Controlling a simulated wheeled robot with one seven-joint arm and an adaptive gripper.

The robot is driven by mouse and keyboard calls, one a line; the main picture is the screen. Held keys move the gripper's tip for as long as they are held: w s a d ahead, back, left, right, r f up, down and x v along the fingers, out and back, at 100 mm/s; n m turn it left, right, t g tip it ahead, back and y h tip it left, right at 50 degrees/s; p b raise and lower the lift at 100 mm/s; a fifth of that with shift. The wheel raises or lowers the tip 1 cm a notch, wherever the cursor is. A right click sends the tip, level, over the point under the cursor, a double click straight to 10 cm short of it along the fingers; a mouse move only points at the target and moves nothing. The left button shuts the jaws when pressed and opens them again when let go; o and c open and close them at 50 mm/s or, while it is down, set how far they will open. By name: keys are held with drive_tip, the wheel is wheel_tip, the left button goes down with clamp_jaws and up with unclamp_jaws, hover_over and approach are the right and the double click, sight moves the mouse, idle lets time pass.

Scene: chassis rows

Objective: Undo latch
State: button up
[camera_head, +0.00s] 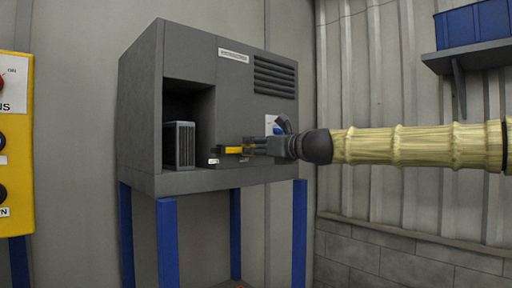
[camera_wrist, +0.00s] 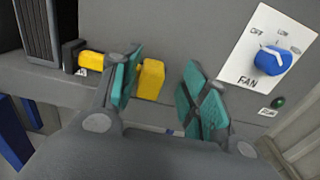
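The yellow latch (camera_head: 233,150) is on the front of the grey cabinet (camera_head: 185,183), at the lower right of its open bay. In the wrist view its yellow bar (camera_wrist: 91,60) runs left to a dark catch, and a yellow block (camera_wrist: 151,79) shows to the right. My left finger hides the stretch between them. My gripper (camera_head: 252,149) is at the latch, pointing left in the head view. In the wrist view its teal finger pads (camera_wrist: 163,95) are apart, with the yellow block between them, nearer the left pad. Contact cannot be told.
A grey finned module (camera_head: 180,145) stands in the bay. A FAN panel with a blue knob (camera_wrist: 272,60) and a green lamp (camera_wrist: 278,102) are right of my fingers. A yellow control box (camera_head: 15,150) is at far left, and a shelf with a blue bin (camera_head: 472,24) at upper right.

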drive_tip(key=shift+s, duration=0.15)
drive_tip(key=v, duration=1.1)
drive_tip(key=shift+s+d, duration=0.25)
drive_tip(key=shift+d, duration=0.1)
